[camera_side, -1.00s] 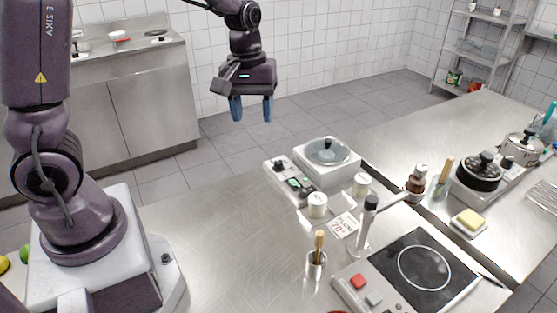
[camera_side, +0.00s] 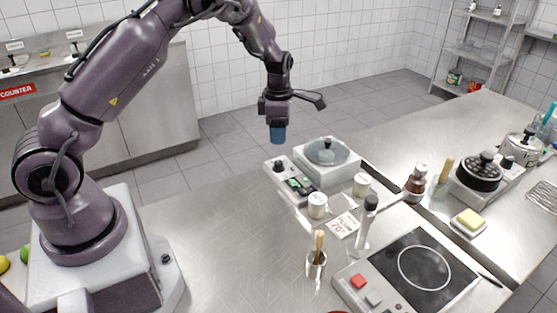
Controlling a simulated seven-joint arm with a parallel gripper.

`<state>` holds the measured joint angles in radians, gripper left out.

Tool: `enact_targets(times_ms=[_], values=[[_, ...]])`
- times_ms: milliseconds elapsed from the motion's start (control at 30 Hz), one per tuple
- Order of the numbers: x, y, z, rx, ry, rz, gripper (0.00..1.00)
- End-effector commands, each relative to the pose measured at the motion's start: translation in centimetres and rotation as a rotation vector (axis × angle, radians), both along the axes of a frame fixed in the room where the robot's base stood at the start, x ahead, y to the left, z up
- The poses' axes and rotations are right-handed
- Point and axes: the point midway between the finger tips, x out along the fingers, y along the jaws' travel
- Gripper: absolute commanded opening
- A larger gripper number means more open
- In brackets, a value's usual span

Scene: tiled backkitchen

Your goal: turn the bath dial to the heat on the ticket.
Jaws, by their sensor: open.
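The dial's pointer is too small to read. The white ticket (camera_side: 343,225) lies on the steel counter in front of the bath and seems to read "PLUM 70°". My gripper (camera_side: 277,135) points down with blue fingertips, seen edge-on. It is open and empty, above and apart from the dial.
A hob (camera_side: 424,268) is at front right, and a metal cup with a brush (camera_side: 316,266) in front. The counter left of the panel is clear.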

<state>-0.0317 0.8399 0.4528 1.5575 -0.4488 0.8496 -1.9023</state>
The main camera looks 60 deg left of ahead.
Motion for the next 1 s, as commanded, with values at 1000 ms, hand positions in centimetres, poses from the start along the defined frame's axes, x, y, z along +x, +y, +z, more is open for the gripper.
enact_targets(times_ms=[1000], values=[[0.0,0.0,-9.4,0.000,-0.001,-0.002,0.24]])
